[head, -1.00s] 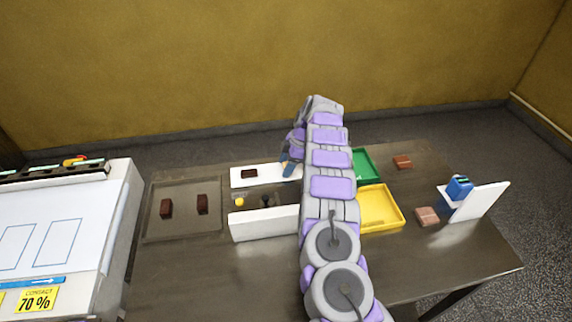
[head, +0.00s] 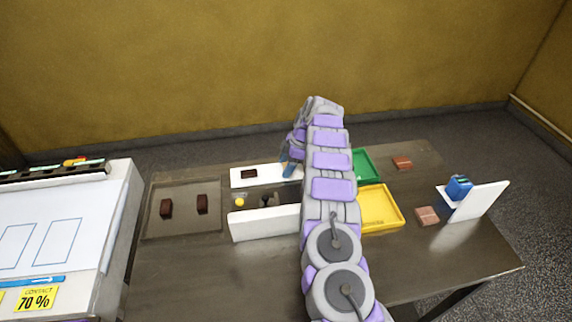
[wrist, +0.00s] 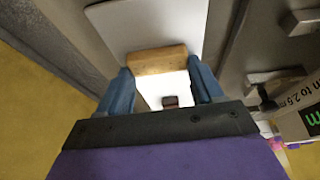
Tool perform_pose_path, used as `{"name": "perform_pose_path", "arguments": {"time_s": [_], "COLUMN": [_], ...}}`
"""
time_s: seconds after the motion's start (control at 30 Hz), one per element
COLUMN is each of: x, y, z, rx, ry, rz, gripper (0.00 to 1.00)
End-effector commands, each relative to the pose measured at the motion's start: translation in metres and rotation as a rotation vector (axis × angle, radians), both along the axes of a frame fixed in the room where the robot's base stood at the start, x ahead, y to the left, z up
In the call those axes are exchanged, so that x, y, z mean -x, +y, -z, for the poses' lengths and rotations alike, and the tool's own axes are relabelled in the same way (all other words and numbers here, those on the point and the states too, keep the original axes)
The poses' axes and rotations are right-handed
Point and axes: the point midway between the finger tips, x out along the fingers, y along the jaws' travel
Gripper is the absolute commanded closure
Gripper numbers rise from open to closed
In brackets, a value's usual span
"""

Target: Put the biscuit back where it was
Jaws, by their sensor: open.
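In the wrist view a tan biscuit (wrist: 157,60) lies across the gap at the tips of my gripper (wrist: 159,68). The blue fingers are open, one near each end of the biscuit; contact is unclear. A white plate (wrist: 150,24) shows behind the biscuit. A small dark brown piece (wrist: 170,101) shows further down between the fingers. In the head view my gripper (head: 288,169) is at the right part of a white strip (head: 270,180), which bears a dark brown piece (head: 248,174) at its left. My arm hides part of this area.
A grey tray (head: 183,225) with two dark pieces is on the left. A white-walled box (head: 264,224) stands in front of the strip. Green (head: 366,164) and yellow (head: 380,210) trays are right of my arm. Brown blocks and a blue item (head: 459,188) stand further right.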

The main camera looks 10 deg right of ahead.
Motion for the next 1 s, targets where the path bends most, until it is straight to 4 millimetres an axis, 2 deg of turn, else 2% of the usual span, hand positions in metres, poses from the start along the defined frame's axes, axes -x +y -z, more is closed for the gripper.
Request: {"name": "perform_pose_path", "arguments": {"time_s": [0.03,0.27,0.37,0.7,1.0], "x": [0.011,0.012,0.009,0.006,0.006], "y": [-0.001,0.001,-0.009,-0.037,-0.046], "z": [0.019,0.007,-0.011,-0.091,-0.114], "rx": [0.006,0.006,0.007,0.005,0.004], "ry": [0.044,0.049,0.038,0.014,0.013], "rz": [-0.006,-0.01,-0.005,-0.002,-0.003], "gripper": [0.1,0.1,0.1,0.1,0.1]}}
